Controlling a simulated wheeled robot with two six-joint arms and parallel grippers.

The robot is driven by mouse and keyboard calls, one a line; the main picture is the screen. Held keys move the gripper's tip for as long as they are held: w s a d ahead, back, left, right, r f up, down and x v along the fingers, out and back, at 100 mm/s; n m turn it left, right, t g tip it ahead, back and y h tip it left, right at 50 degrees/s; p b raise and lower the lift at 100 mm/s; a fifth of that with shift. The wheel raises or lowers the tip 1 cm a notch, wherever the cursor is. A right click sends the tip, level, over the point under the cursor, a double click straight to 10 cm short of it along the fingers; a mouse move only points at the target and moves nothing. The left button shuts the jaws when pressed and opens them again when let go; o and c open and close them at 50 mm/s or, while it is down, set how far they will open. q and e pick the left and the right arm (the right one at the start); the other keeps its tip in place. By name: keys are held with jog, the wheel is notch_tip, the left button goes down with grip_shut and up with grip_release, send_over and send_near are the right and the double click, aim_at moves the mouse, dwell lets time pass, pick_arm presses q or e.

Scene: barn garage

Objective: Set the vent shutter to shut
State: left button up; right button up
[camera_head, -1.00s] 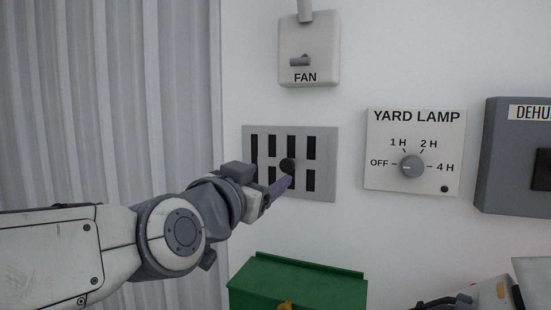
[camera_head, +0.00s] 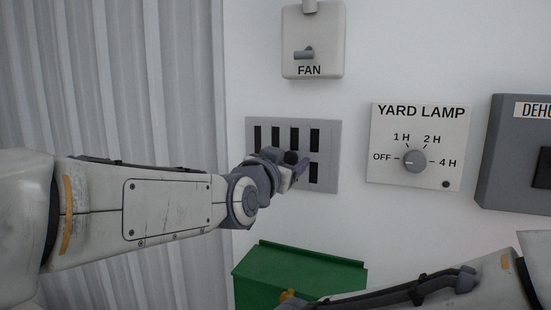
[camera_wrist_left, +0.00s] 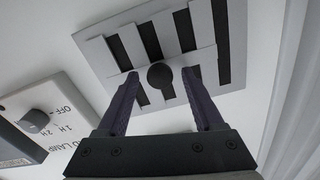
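The vent shutter (camera_head: 330,130) is a grey wall plate with dark vertical slots in two rows and a round dark knob (camera_head: 291,158) near its middle. Dark openings show in the slots. In the left wrist view the shutter plate (camera_wrist_left: 110,29) fills the top, and the knob (camera_wrist_left: 160,76) lies between my left gripper's fingertips (camera_wrist_left: 160,75). The fingers are open, with a gap on each side of the knob. In the head view my left gripper (camera_head: 293,166) covers part of the plate's lower half.
A fan switch (camera_head: 313,40) is above the shutter. A yard lamp dial (camera_head: 415,160) and a grey dehumidifier box (camera_head: 510,160) are to the right. A green box (camera_head: 300,268) stands below. My right forearm crosses the lower right. Corrugated wall is at left.

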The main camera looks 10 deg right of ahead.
pick_arm(q)
grip_shut()
jog(key=shift+f, duration=0.1)
dwell(1.2)
